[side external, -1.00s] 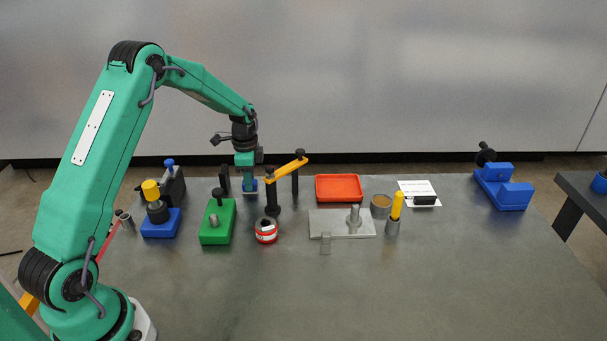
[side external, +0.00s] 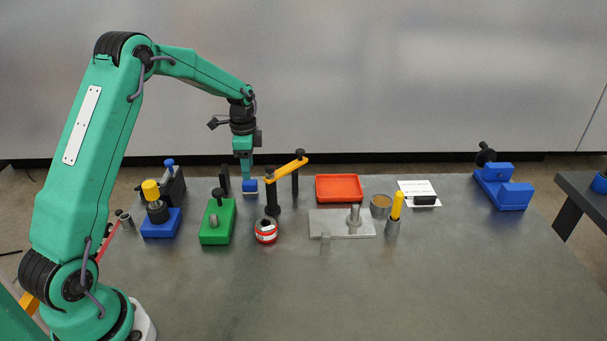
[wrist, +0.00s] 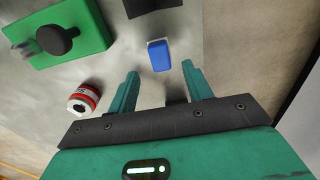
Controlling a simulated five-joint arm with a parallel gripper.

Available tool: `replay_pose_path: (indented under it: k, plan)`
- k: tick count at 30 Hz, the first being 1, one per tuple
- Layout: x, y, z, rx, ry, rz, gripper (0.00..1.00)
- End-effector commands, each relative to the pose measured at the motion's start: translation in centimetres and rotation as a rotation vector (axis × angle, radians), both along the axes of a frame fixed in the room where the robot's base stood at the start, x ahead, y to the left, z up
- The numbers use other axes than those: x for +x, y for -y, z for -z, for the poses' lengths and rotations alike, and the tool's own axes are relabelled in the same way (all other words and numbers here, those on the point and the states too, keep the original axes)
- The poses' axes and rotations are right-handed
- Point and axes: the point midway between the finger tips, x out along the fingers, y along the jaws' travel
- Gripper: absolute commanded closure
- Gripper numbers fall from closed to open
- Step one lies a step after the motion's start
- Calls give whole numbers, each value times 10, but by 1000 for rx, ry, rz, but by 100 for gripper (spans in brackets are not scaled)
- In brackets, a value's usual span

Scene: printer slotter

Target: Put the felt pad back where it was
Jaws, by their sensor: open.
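A small blue block with a pale edge, probably the felt pad (side external: 250,186), rests on the table between a thin black upright and the yellow-barred stand. It also shows in the wrist view (wrist: 160,56), just beyond my fingertips. My gripper (side external: 245,173) points down just above it. In the wrist view my gripper's two green fingers (wrist: 159,70) are apart with nothing between them.
The black stand with a yellow bar (side external: 286,172) is close on the right. The thin black upright (side external: 224,180) is close on the left. A green block (side external: 217,222) and a red-and-white can (side external: 266,231) stand nearer the camera. The front table is clear.

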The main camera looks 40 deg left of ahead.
Motion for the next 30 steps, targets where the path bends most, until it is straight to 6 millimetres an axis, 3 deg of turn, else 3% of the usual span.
replay_pose_path:
  k: [6,12,18,30]
  plan:
    - [1,0,-38,1,4,0,50]
    - [0,0,-62,1,2,0,50]
    - [0,0,-73,0,0,0,50]
    - [0,0,-73,0,0,0,50]
